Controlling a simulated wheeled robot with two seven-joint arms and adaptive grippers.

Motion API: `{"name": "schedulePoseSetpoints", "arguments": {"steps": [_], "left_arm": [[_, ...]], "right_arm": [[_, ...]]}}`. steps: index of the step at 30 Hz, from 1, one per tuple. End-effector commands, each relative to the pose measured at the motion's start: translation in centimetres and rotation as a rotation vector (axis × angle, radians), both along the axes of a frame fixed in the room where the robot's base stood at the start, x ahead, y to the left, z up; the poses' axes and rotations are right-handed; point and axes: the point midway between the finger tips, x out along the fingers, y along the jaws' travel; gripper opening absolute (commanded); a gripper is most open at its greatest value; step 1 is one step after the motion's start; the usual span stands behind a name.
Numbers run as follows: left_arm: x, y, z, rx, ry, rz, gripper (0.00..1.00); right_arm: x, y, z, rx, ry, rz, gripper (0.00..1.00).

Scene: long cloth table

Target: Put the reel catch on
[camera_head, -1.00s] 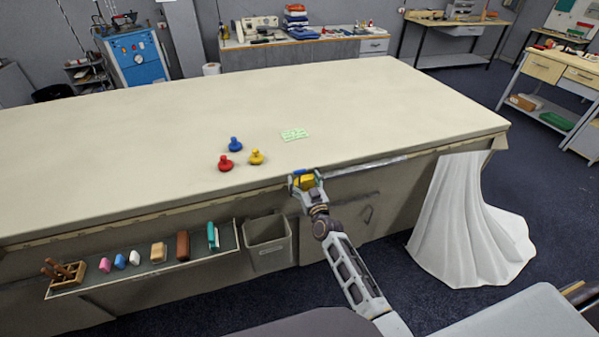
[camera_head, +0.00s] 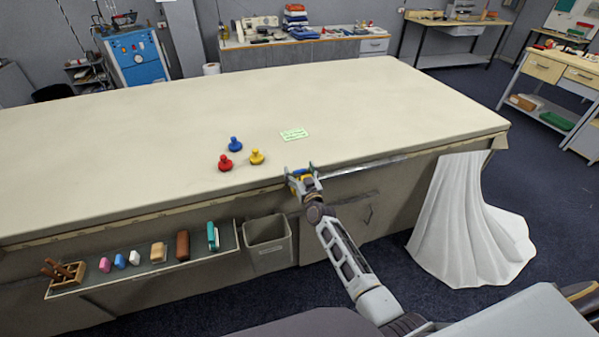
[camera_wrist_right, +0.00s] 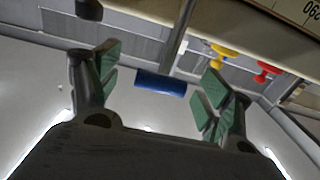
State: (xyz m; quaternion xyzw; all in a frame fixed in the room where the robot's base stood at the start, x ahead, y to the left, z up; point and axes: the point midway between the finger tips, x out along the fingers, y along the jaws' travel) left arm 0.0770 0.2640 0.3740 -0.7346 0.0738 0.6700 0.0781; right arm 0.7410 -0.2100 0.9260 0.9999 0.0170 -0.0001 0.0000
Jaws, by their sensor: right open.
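A blue cylindrical grip (camera_wrist_right: 161,83) on a grey bar (camera_wrist_right: 181,40) shows in the right wrist view; I take it for the reel catch's handle, but its mounting is not clear. It lies between the green-padded fingers of my right gripper (camera_wrist_right: 157,88), with gaps on both sides. In the head view my right gripper (camera_head: 299,170) is open at the table's front edge, with a bit of blue and yellow between its fingers. The fingers hide most of the catch there. My left gripper is not in view.
Red (camera_head: 225,163), yellow (camera_head: 257,157) and blue (camera_head: 235,144) knobbed pieces stand on the long cloth table (camera_head: 400,115) by a green note (camera_head: 294,134). A shelf (camera_head: 150,272) of small items and a grey bin (camera_head: 267,246) hang below the front edge. White cloth (camera_head: 465,230) drapes at right.

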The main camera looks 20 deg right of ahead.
Motion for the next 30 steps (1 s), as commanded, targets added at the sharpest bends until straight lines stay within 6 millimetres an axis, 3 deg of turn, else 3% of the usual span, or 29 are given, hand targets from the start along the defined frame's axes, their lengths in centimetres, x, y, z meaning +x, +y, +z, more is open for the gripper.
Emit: {"name": "schedulePoseSetpoints", "arguments": {"steps": [5, 21, 30], "left_arm": [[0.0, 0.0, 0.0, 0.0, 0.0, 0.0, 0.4], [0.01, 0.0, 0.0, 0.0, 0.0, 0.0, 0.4], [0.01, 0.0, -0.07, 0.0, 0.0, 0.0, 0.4]], "right_arm": [[-0.01, 0.0, 0.0, 0.0, 0.0, 0.0, 0.79], [-0.02, 0.0, 0.01, 0.0, 0.0, 0.0, 0.12], [0.01, 0.0, 0.08, 0.0, -0.003, 0.0, 0.12]]}}
